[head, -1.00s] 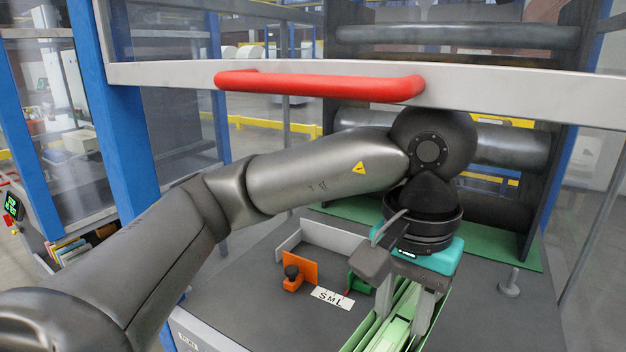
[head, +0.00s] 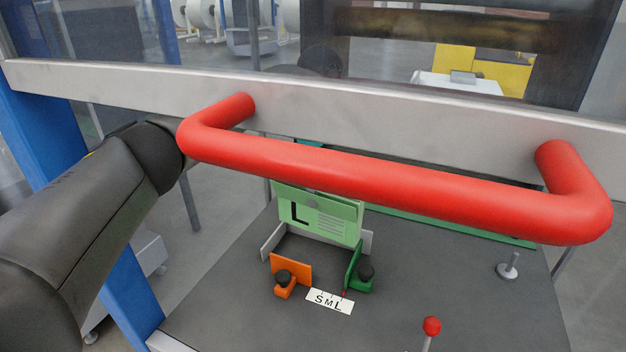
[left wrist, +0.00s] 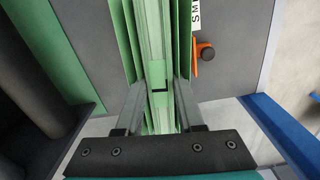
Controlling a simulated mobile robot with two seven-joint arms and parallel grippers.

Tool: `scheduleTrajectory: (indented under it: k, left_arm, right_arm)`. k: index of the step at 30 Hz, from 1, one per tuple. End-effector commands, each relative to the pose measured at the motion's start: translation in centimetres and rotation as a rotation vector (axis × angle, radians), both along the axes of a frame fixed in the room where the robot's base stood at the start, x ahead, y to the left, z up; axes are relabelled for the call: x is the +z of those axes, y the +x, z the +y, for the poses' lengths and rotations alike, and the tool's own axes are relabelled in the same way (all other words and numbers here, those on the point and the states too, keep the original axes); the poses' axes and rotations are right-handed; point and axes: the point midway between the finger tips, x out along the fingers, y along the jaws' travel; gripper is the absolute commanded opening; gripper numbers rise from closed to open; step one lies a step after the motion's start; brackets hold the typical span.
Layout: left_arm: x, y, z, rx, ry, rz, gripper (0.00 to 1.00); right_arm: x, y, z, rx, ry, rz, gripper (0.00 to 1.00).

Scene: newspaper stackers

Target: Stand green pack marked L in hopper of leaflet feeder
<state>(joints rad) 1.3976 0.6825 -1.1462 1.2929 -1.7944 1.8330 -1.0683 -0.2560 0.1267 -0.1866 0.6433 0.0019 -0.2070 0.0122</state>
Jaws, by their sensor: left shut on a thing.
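The green pack (head: 326,224), marked with a black L, hangs upright, slightly tilted, over the hopper of the leaflet feeder in the head view. Dark floor shows below its lower edge; its exact height is unclear. The hopper has a pale low wall (head: 271,241), an orange guide (head: 297,267) at left and a green guide (head: 352,262) at right. The left wrist view shows my left gripper (left wrist: 158,97) shut on the pack (left wrist: 155,45), one finger on each side. In the head view the red handle and guard bar mostly hide this gripper. My right gripper is not in view.
A red handle (head: 390,185) on a grey guard bar (head: 120,85) crosses in front of the hopper. An S M L scale (head: 329,301) lies before the guides. A red-knobbed lever (head: 431,327) and a small post (head: 508,266) stand at right. The deck between is clear.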

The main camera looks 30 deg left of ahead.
Motion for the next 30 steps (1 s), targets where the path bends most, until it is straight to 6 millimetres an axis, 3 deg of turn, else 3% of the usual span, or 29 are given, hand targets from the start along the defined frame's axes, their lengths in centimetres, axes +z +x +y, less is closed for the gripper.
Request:
scheduleTrajectory:
  k: [6,17,30]
  left_arm:
    - [-0.2,0.7,1.5,0.111,-0.002,-0.002,0.0]
    - [-0.4,0.7,1.4,0.109,-0.002,-0.002,0.0]
    - [-3.5,0.7,1.4,0.107,-0.002,-0.002,0.0]
  right_arm:
    - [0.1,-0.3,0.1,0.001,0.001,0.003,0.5]
    - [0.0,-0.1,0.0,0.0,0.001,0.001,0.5]
    - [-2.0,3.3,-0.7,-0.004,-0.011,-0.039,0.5]
